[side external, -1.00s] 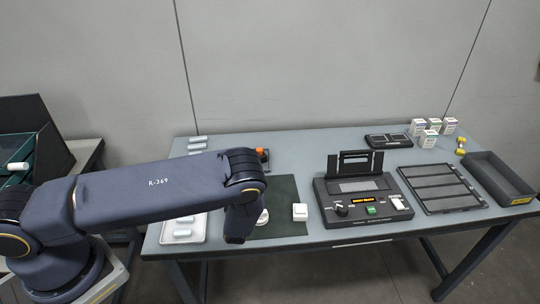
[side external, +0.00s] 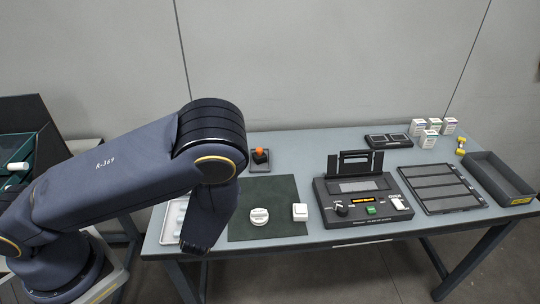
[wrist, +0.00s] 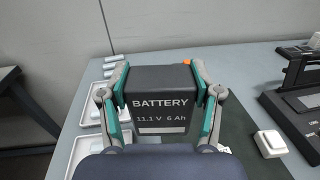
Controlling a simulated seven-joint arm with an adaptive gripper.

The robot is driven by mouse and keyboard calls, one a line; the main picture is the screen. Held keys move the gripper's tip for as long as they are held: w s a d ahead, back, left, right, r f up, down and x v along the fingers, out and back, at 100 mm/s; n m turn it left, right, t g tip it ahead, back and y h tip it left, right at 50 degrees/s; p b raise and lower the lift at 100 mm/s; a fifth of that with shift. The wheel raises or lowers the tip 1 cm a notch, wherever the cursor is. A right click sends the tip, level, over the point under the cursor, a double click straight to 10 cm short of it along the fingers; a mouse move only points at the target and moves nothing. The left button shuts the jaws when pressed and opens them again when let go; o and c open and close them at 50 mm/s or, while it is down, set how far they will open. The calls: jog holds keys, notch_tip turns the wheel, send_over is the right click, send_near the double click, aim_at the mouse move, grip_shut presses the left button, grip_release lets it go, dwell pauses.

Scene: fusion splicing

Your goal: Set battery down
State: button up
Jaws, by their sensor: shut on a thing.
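The battery (wrist: 160,108) is a dark grey block with white lettering "BATTERY 11.1 V 6 Ah". It fills the middle of the wrist view. My gripper (wrist: 161,82) is shut on it, with one teal-and-grey finger along each side. The battery is upright in that view. Its underside is hidden, so I cannot tell whether it touches anything below. In the side view the battery and my fingers are hidden behind my arm.
A dark mat (side external: 270,182) bears a white round piece (side external: 259,216) and a white square piece (side external: 300,212). The splicer (side external: 361,202) stands right of it. White trays (wrist: 88,155) with pale cylinders lie left of the battery. An orange-topped item (side external: 260,157) stands behind the mat.

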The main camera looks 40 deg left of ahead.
jog(key=w+d+m+t+h, duration=0.2)
jog(key=w+d+h, duration=0.1)
jog(key=w+d, duration=0.2)
jog(key=w, duration=0.2)
jog(key=shift+w+d+r+m, duration=0.25)
jog(key=shift+w+d+m, duration=0.05)
jog(key=shift+d+m, duration=0.1)
jog(key=shift+h, duration=0.3)
jog(key=w+f, duration=0.1)
jog(key=w, duration=0.1)
jog(key=w+f, duration=0.1)
jog(key=w, duration=0.2)
jog(key=w+f, duration=0.1)
jog(key=w, duration=0.2)
jog(key=shift+w+d+f, duration=0.2)
jog(key=shift+d+f, duration=0.1)
jog(key=shift+f, duration=0.05)
jog(key=w+f, duration=0.4)
jog(key=f, duration=0.1)
jog(key=shift+d, duration=0.2)
jog(key=shift+w+f, duration=0.25)
jog(key=shift+f, duration=0.05)
jog(key=shift+w+f, duration=0.15)
jog(key=shift+f, duration=1.5)
jog(key=shift+f, duration=0.1)
jog(key=o, duration=1.4)
jog(key=shift+f, duration=0.1)
